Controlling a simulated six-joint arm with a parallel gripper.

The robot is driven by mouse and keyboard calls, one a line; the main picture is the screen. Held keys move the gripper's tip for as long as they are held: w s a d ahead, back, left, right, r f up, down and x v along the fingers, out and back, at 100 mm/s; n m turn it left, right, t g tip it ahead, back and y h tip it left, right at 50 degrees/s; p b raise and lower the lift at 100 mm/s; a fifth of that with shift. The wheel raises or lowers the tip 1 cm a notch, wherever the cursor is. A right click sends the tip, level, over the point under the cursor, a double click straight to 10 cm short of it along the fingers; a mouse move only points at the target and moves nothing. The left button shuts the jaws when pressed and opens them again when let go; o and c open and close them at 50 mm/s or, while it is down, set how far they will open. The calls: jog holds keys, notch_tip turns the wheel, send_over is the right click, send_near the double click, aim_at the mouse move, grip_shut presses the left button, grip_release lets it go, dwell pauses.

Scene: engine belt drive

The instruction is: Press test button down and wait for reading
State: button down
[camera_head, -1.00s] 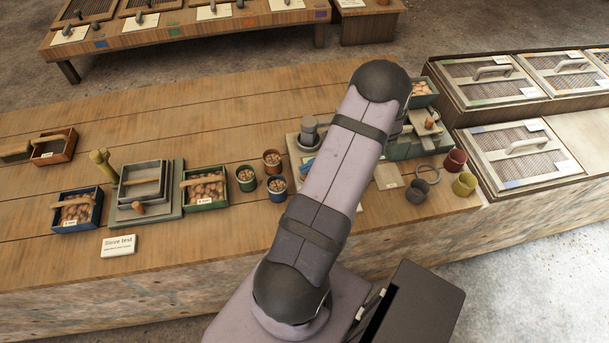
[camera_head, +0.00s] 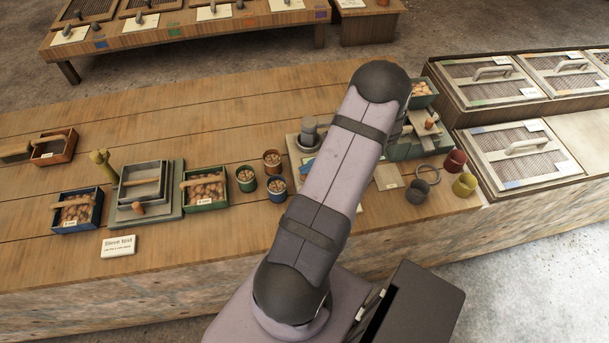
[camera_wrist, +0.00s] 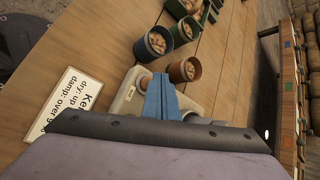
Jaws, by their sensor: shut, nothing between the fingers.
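A pale tester (camera_wrist: 128,100) with a small white label lies under my gripper (camera_wrist: 161,77) in the wrist view. My gripper's blue fingers are shut together, with nothing seen between them. Their tips are over the tester; I cannot tell whether they touch it. The test button is not visible and may be behind the fingers. In the head view the tester's grey cup (camera_head: 309,126) shows left of my arm, which hides much of the area. No reading is legible.
A key card (camera_wrist: 68,101) lies beside the tester. A blue pot (camera_wrist: 153,43) and a brown pot (camera_wrist: 184,69) of nut-like pieces stand close to it. A sieve stand (camera_head: 145,193) and a green box (camera_head: 205,189) are further left.

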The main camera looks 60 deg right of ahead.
jog(key=shift+f, duration=0.2)
dwell(0.6)
jog(key=shift+f+b, duration=0.3)
jog(key=shift+b, duration=0.15)
jog(key=shift+f+b, duration=0.35)
jog(key=shift+f, duration=0.05)
dwell(0.6)
jog(key=shift+r, duration=0.2)
jog(key=shift+r+p, duration=0.6)
jog(key=shift+r, duration=0.1)
notch_tip(320, 180, up, 5)
jog(key=p, duration=0.3)
dwell(0.5)
dwell(0.7)
